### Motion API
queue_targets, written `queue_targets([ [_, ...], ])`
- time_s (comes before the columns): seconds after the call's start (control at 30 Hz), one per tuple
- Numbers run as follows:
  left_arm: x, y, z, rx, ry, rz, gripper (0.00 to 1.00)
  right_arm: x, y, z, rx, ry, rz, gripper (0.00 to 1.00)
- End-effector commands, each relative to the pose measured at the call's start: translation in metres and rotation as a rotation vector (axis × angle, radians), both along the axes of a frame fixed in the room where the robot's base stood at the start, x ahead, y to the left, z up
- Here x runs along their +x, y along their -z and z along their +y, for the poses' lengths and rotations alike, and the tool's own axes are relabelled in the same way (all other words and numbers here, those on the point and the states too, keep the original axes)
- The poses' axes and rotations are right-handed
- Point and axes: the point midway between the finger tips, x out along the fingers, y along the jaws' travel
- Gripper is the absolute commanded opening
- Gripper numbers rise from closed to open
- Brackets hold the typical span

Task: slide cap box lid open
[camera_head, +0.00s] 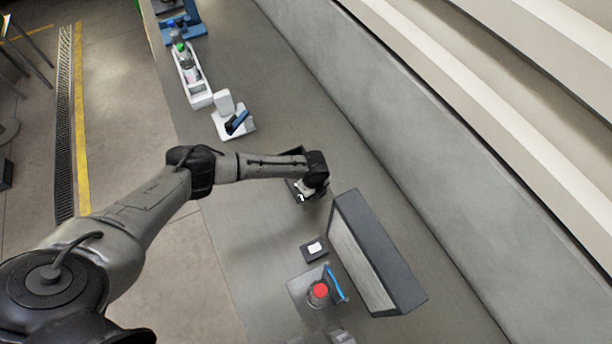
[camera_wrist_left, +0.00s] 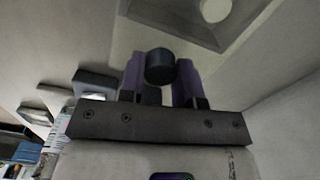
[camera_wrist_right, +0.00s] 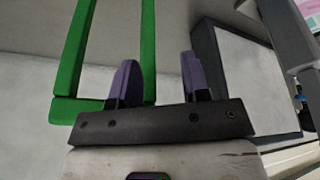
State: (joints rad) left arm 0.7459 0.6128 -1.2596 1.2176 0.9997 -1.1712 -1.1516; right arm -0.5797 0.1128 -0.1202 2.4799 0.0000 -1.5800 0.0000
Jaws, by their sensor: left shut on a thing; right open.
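My left gripper (camera_head: 306,190) reaches down to the bench beside a dark, low box (camera_head: 292,182), which the wrist partly hides. In the left wrist view my left gripper (camera_wrist_left: 160,82) is shut on a round black knob (camera_wrist_left: 160,66). What the knob is fixed to is hidden. A grey square recess with a white round piece (camera_wrist_left: 214,9) lies beyond the fingertips; I cannot tell whether it belongs to the cap box. My right gripper (camera_wrist_right: 157,78) is open and empty in the right wrist view. It is outside the head view.
A dark-framed panel (camera_head: 370,255) stands right of the left gripper. A white bottle tray (camera_head: 198,98) is farther back. A green frame (camera_wrist_right: 146,50) stands near my right gripper.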

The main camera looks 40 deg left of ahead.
Motion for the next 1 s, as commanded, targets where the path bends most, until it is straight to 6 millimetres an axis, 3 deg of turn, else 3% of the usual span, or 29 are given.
queue_targets([
  [0.03, -0.006, -0.006, -0.016, -0.006, 0.005, 0.003, 0.00, 0.000, -0.012, 0.000, 0.000, 0.000, -0.001, 0.43],
  [0.2, -0.018, -0.003, -0.044, -0.005, 0.002, 0.002, 0.00, 0.000, -0.022, -0.001, -0.003, -0.002, -0.001, 0.43],
  [0.63, -0.021, 0.000, -0.051, -0.003, -0.002, 0.000, 0.00, 0.000, -0.021, -0.004, -0.012, -0.008, 0.000, 0.43],
  [0.67, -0.021, 0.000, -0.051, -0.003, -0.002, 0.000, 0.34, 0.000, -0.021, -0.003, -0.012, -0.008, 0.000, 0.43],
  [0.9, -0.021, 0.000, -0.051, -0.002, -0.001, -0.001, 0.57, 0.000, -0.021, -0.003, -0.009, -0.005, 0.001, 0.43],
  [1.0, -0.021, 0.000, -0.051, -0.002, -0.001, -0.001, 0.57, 0.000, -0.021, -0.002, -0.007, -0.004, 0.001, 0.43],
])
